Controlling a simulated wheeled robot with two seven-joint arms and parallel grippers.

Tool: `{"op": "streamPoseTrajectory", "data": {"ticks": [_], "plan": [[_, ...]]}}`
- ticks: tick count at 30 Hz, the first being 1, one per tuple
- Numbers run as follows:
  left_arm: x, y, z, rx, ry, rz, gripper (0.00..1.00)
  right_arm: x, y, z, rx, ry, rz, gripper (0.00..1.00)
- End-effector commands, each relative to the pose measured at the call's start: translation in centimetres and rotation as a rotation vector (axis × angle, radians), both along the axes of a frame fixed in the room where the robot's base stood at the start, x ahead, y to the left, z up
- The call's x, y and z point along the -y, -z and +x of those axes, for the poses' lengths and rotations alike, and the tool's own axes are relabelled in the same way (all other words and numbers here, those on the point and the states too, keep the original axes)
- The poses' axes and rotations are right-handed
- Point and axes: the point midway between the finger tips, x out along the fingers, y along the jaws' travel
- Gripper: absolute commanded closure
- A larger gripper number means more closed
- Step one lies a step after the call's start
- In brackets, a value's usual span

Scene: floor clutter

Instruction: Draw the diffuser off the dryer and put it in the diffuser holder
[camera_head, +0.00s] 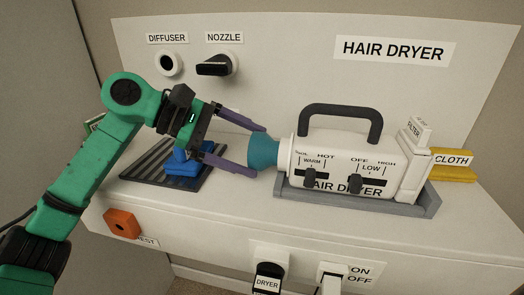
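The white hair dryer (345,157) lies in a grey cradle (405,206) on the bench, its front end facing left. The teal diffuser (263,152) sits on that front end. My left gripper (259,149) is open, its purple fingertips on the far and near sides of the diffuser's left end. I cannot tell whether the fingers touch it. On the back panel, a round white holder with a dark centre (169,64) is under the DIFFUSER label (167,38), with nothing in it. My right gripper is not in view.
A black nozzle (214,66) hangs under the NOZZLE label. A blue object (182,164) stands on a dark ribbed mat (146,164) beneath my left gripper.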

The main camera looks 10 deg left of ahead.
Motion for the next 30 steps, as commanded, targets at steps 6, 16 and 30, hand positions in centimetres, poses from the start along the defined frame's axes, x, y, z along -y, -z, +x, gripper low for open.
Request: {"op": "streamPoseTrajectory", "data": {"ticks": [6, 16, 30], "plan": [[0.0, 0.0, 0.0, 0.0, 0.0, 0.0, 0.76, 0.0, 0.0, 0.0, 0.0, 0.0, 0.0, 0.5], [-0.4, 0.0, 0.0, 0.0, -0.001, -0.001, 0.76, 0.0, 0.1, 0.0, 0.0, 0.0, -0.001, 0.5], [-1.2, 0.0, 0.1, -0.001, -0.001, 0.001, 0.76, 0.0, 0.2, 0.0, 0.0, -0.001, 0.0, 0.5]]}}
